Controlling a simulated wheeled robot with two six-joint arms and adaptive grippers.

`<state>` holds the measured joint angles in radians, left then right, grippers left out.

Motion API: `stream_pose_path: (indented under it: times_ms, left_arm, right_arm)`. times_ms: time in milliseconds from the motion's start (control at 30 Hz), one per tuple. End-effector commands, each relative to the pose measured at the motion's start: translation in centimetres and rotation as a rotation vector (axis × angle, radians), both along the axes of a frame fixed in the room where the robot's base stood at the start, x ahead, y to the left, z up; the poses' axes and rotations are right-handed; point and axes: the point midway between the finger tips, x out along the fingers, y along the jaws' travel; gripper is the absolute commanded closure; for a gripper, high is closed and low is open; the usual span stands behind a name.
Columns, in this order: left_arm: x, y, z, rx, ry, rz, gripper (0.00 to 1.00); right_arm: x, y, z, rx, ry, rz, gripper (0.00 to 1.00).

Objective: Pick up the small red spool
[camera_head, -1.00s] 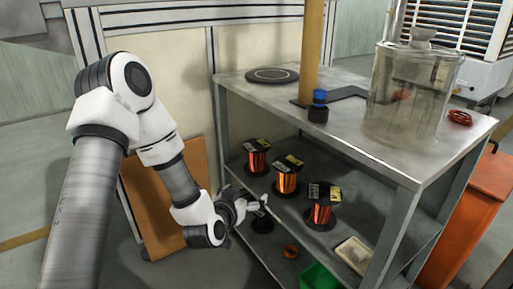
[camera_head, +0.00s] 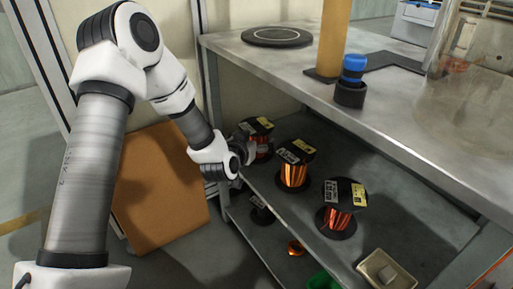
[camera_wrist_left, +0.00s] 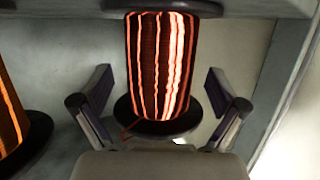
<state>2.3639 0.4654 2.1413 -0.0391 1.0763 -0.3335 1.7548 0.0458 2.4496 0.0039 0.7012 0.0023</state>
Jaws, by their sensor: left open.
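A red-wound spool (camera_head: 262,147) with black flanges stands upright at the far left end of the middle shelf. In the left wrist view the spool (camera_wrist_left: 160,60) fills the centre, its wire dark with bright red stripes. My left gripper (camera_head: 247,152) is at the spool's left side in the head view, partly hidden against it. In the wrist view my left gripper (camera_wrist_left: 160,100) is open, one finger on each side of the spool's lower part, with gaps to the wire. My right gripper is not in view.
An orange spool (camera_head: 294,176) and another red spool (camera_head: 336,219) stand along the middle shelf (camera_head: 400,211). The lower shelf holds a small black item (camera_head: 262,213) and a small orange coil (camera_head: 296,247). The tabletop (camera_head: 400,130) overhangs the spools.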

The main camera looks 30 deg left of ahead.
Motion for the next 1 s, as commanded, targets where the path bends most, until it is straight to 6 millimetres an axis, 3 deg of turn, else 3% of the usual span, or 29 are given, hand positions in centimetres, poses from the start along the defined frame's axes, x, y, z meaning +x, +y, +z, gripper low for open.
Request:
stream_pose_path:
  times_ms: [233,500,833,1000]
  left_arm:
    - [0.4,0.0,0.0,0.0,0.001,-0.001,0.03]
    - [0.4,0.1,0.0,-0.001,0.002,-0.001,0.98]
    - [0.4,0.1,0.4,0.001,-0.004,0.0,1.0]
    - [0.4,0.1,1.6,0.001,-0.005,0.0,1.0]
  right_arm:
    - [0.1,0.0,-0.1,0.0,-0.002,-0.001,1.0]
    - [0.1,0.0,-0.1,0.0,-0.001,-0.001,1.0]
    - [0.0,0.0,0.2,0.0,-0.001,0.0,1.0]
    - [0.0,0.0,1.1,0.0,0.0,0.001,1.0]
